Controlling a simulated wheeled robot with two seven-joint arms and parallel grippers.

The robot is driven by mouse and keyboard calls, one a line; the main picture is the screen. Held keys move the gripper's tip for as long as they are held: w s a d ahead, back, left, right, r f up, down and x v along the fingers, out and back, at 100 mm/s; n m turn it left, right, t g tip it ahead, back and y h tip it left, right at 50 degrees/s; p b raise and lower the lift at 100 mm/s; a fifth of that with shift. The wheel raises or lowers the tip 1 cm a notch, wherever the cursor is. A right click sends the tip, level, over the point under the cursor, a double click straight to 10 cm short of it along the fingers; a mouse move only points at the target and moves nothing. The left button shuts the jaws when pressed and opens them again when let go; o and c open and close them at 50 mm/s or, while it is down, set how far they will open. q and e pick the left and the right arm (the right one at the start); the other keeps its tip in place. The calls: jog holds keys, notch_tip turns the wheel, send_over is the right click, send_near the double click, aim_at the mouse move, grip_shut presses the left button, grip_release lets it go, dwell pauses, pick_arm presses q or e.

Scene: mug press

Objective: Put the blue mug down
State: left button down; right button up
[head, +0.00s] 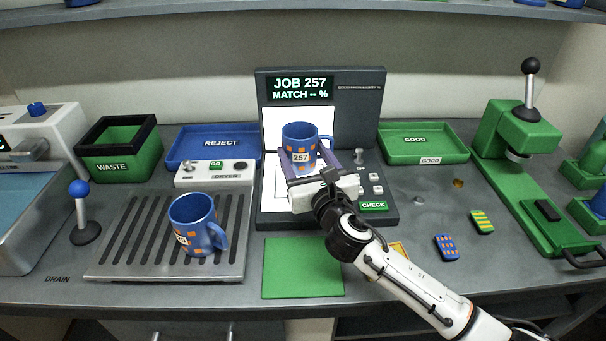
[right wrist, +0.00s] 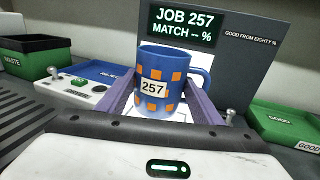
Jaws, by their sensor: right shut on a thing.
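A blue mug (head: 300,140) with orange squares and a "257" label is between the fingers of my right gripper (head: 304,162), which is shut on it. The mug is upright, in front of the white panel of the check station (head: 380,120). In the right wrist view the same mug (right wrist: 165,75) sits between the two purple fingers, handle to the right. Whether its base touches the station is hidden by the gripper. A second blue mug (head: 193,212) with orange squares stands on the slatted drain tray (head: 125,262). My left gripper is not in view.
A green mat (head: 303,268) lies bare in front of the station. The blue reject tray (head: 185,150) is left of it, the green good tray (head: 420,145) right. A green waste bin (head: 120,165), a lever press (head: 520,135) and two small patterned pads (head: 446,246) also show.

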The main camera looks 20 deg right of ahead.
aim_at(305, 173)
notch_tip(305, 173, down, 4)
jog(key=shift+f+b, duration=0.1)
jog(key=shift+b, duration=0.6)
jog(key=o, duration=1)
jog(key=shift+f, duration=0.15)
jog(key=o, duration=0.4)
jog(key=shift+o, duration=0.2)
